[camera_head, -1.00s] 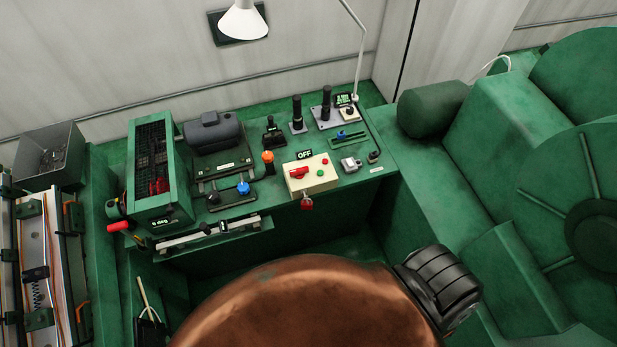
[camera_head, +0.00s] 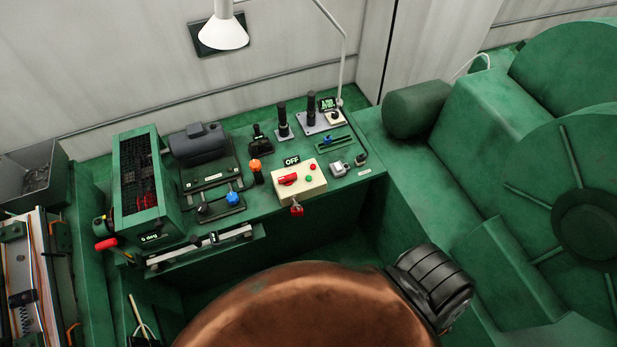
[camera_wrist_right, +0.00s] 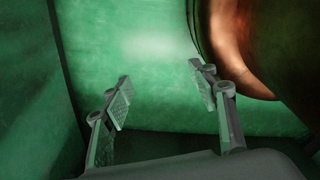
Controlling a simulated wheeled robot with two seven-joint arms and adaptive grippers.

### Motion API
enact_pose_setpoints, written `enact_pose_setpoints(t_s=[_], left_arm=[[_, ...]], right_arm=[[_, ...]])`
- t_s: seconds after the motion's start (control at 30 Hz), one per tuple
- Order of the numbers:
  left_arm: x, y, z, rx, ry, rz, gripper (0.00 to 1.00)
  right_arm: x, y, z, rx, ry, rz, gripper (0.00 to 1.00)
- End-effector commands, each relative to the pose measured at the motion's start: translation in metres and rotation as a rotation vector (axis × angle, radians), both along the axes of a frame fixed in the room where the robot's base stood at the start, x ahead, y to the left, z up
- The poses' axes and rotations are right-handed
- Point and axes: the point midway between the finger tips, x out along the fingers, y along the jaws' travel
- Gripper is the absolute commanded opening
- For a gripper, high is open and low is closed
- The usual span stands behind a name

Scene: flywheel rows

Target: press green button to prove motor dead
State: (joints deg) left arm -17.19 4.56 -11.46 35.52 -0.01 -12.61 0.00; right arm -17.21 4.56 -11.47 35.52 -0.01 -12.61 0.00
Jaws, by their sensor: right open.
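A small green button (camera_head: 309,179) sits on the top of a cream control box (camera_head: 312,190) in the head view, in front of a red button (camera_head: 313,167). A red switch handle (camera_head: 288,180) is on the box's left part, and a red padlock-like piece (camera_head: 296,208) hangs at its front. A sign behind the box reads OFF (camera_head: 291,160). A grey motor (camera_head: 198,144) lies on a green base to the left. My right gripper (camera_wrist_right: 160,76) is open and empty in the right wrist view, facing a green surface, away from any visible button. My left gripper is not in view.
The green bench (camera_head: 262,222) carries an orange-topped knob (camera_head: 255,164), a blue knob (camera_head: 233,199) and black upright handles (camera_head: 311,108). A caged green housing (camera_head: 141,180) stands at left. A white lamp (camera_head: 223,31) hangs above. Large green machinery (camera_head: 470,150) fills the right.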

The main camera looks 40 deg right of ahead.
Motion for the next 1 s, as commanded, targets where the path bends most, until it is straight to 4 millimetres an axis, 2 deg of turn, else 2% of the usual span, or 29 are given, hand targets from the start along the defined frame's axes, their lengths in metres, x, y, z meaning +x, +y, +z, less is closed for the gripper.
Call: enact_pose_setpoints(t_s=[0.07,0.77,1.0], left_arm=[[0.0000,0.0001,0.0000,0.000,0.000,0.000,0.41],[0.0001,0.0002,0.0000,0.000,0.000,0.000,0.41],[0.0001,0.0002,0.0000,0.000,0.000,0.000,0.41]], right_arm=[[0.0000,-0.0001,0.0000,0.000,0.000,0.000,0.48],[0.0000,-0.0003,0.0000,0.000,0.000,0.000,0.00],[0.0001,-0.0004,0.0000,0.000,0.000,0.000,0.00]])
